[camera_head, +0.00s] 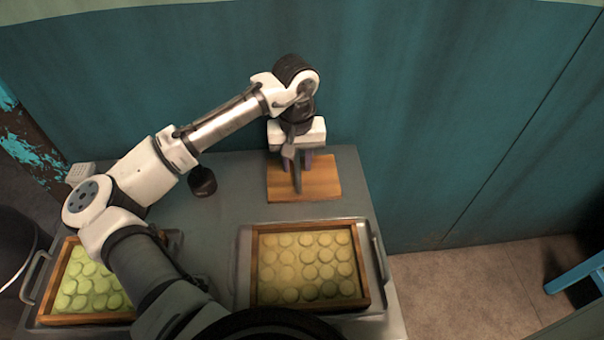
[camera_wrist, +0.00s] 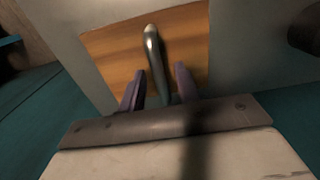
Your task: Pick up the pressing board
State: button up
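The pressing board (camera_head: 322,181) is a flat wooden board with a grey metal handle, lying at the back of the grey table. My gripper (camera_head: 296,162) is over it, pointing down. In the wrist view the board (camera_wrist: 105,62) lies beyond the fingers, and its handle (camera_wrist: 153,50) runs between them. My gripper (camera_wrist: 160,72) has its two purple fingers apart, one on each side of the handle, with gaps visible. How far down the fingers reach along the handle is hard to tell.
A tray with a wooden frame (camera_head: 255,270) of round pale pieces stands at the table's front right. A similar framed tray (camera_head: 48,290) is at the front left, partly behind my arm. A dark round object (camera_head: 202,182) is on the table left of the board. A teal wall (camera_head: 420,110) rises behind.

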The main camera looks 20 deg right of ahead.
jog(key=shift+f, duration=0.85)
jog(key=shift+c, duration=0.4)
grip_shut()
jog(key=shift+r, duration=0.15)
